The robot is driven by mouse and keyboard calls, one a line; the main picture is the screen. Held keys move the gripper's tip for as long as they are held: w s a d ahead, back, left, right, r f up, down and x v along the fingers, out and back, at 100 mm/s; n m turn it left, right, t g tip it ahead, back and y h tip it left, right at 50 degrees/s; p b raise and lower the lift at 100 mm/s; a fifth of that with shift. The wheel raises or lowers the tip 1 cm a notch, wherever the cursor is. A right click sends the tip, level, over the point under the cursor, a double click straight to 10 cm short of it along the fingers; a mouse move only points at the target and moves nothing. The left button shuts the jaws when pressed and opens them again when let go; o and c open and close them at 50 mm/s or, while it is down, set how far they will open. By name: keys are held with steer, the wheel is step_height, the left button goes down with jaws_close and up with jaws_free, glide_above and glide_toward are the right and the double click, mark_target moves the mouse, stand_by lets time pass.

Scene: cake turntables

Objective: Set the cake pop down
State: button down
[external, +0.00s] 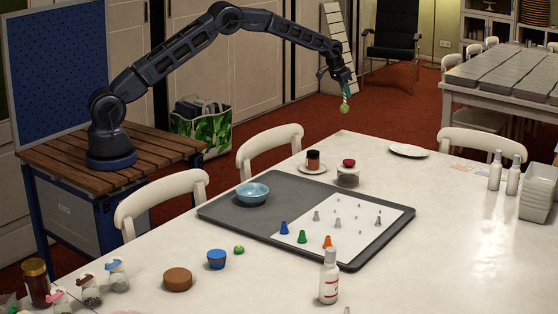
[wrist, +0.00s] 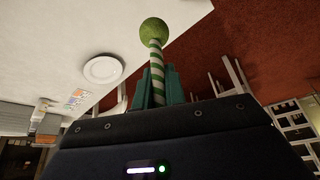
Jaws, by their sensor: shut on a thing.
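The cake pop (wrist: 154,32) is a green ball on a green-and-white striped stick, seen in the wrist view. My gripper (wrist: 157,88) is shut on the stick, with the ball beyond the fingertips. In the external view the cake pop (external: 344,107) hangs ball down below my gripper (external: 344,83). It is held in the air, apart from any surface, and appears near the far edge of the white table (external: 450,235).
A grey tray (external: 225,211) on the table bears a blue bowl (external: 253,194) and a white sheet with several coloured piping tips. A white plate (external: 408,150), jars, bottles (external: 329,277) and a brown cake (external: 178,279) stand around it. White chairs line the far edge.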

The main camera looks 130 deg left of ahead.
mark_target(341, 107)
step_height(341, 107, down, 13)
stand_by(0.6)
steer(key=shift+f, duration=0.15)
steer(key=c, duration=1.5)
jaws_free()
steer(key=shift+o, duration=0.2)
steer(key=v, duration=1.2)
